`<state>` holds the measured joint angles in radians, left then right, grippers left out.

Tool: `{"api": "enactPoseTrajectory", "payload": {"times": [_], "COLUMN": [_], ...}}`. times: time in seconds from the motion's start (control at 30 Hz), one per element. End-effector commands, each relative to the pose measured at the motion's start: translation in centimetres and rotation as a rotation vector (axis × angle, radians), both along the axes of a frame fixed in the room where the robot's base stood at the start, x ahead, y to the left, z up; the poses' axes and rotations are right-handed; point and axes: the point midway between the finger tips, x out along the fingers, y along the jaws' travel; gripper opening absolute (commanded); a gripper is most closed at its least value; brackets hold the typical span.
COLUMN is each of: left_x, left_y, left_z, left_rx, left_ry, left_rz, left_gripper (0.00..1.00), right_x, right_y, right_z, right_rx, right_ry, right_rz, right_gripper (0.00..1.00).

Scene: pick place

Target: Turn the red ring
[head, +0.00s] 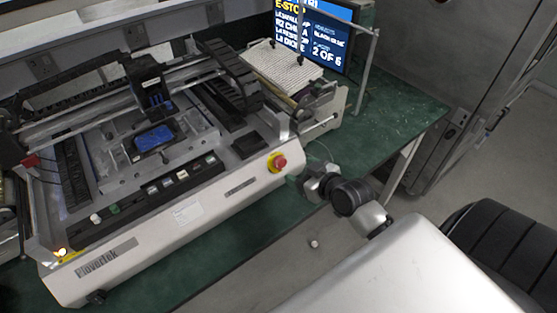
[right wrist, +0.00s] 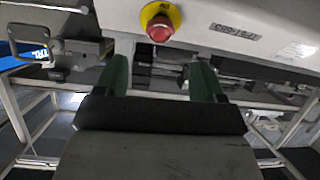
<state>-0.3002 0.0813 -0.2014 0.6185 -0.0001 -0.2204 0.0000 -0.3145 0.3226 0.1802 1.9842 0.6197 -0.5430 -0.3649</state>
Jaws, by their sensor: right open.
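The red round button (head: 280,161) sits on a yellow disc on the front right corner of the white machine. My left gripper is not in view.
The white machine (head: 190,212) fills much of the green table (head: 395,130). A monitor (head: 318,35) and a second device with a metal frame stand behind. The machine's front panel (right wrist: 240,30) spans the wrist view's top.

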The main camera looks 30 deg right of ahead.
Motion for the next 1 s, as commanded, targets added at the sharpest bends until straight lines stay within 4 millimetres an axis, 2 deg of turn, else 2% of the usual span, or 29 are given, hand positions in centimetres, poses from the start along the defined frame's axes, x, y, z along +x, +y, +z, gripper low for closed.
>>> {"api": "enactPoseTrajectory", "payload": {"times": [0.2,0.43,0.6,0.87,1.0], "left_x": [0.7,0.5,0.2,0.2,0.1], "left_y": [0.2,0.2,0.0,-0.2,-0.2], "left_z": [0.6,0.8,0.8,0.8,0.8], "left_rx": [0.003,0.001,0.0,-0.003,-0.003], "left_ry": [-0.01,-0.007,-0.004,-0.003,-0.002], "left_rz": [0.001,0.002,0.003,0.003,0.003], "left_gripper": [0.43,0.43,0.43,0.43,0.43], "right_x": [4.1,7.1,8.0,8.0,8.0], "right_y": [0.5,0.8,0.9,0.9,0.9], "right_z": [-1.5,-2.9,-3.3,-3.4,-3.3], "right_rx": [0.002,0.001,0.001,0.0,0.0], "right_ry": [-0.002,-0.001,0.0,0.0,0.0], "right_rz": [-0.002,-0.001,0.0,-0.001,-0.001], "right_gripper": [0.69,0.69,0.69,0.69,0.5]}}
